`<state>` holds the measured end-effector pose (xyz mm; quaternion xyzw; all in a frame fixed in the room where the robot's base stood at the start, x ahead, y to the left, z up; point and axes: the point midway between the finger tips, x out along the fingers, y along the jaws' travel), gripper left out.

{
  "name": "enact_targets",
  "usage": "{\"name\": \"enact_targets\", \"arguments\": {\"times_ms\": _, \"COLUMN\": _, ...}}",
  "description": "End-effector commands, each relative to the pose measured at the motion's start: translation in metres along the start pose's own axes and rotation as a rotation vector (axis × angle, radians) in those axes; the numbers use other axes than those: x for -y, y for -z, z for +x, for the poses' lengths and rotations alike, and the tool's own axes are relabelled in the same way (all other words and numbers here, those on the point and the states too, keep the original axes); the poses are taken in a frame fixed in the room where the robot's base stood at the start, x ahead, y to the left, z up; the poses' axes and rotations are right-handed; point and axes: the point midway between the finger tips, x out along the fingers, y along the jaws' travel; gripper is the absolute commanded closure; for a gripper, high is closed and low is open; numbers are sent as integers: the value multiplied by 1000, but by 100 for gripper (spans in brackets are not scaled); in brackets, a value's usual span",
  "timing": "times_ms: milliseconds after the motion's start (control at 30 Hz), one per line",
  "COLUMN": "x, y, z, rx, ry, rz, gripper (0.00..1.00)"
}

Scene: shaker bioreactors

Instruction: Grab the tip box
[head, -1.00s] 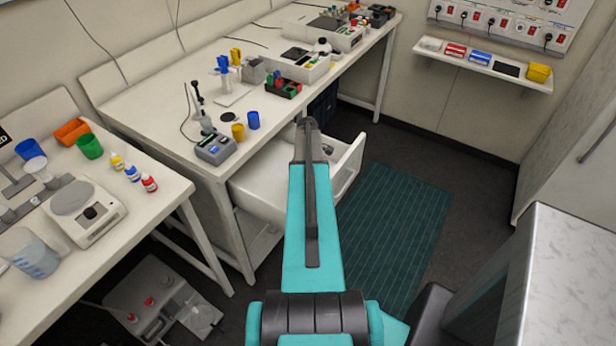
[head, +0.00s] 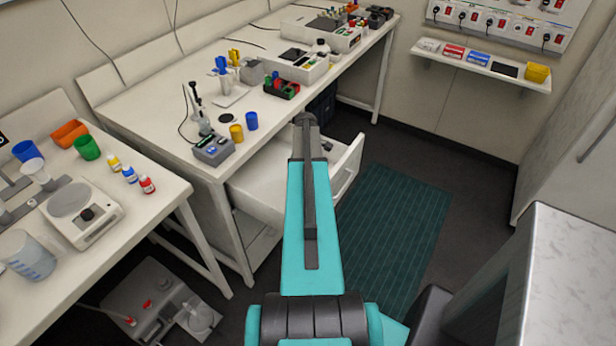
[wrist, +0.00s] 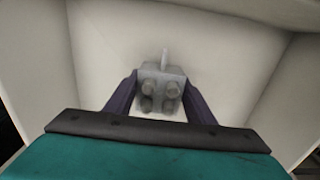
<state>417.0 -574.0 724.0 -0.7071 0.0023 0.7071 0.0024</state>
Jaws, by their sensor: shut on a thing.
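In the wrist view, my gripper (wrist: 162,92) has its two dark fingers on either side of a small grey box (wrist: 163,76), and is shut on it. I take this box to be the tip box. Several round knob-like shapes show on its near side, and a thin pale piece stands up behind it. White walls of the open drawer (wrist: 232,75) surround it. In the head view, the open drawer (head: 262,190) is under the bench. My arm covers part of it there, and the gripper and the box cannot be made out.
The long white bench (head: 150,118) above the drawer holds racks, cups and instruments. A nearer table (head: 155,185) at the left carries a scale and bottles. A green mat (head: 395,225) lies on clear floor to the right. A grey-topped cabinet (head: 575,265) stands at the lower right.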

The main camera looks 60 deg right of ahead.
Motion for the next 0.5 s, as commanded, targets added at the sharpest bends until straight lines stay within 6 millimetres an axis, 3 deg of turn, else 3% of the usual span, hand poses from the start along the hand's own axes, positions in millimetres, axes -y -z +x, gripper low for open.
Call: {"name": "enact_targets", "arguments": {"times_ms": 500, "x": 0, "y": 0, "z": -62, "rx": -1, "ry": -2, "rz": 0, "gripper": 74}}
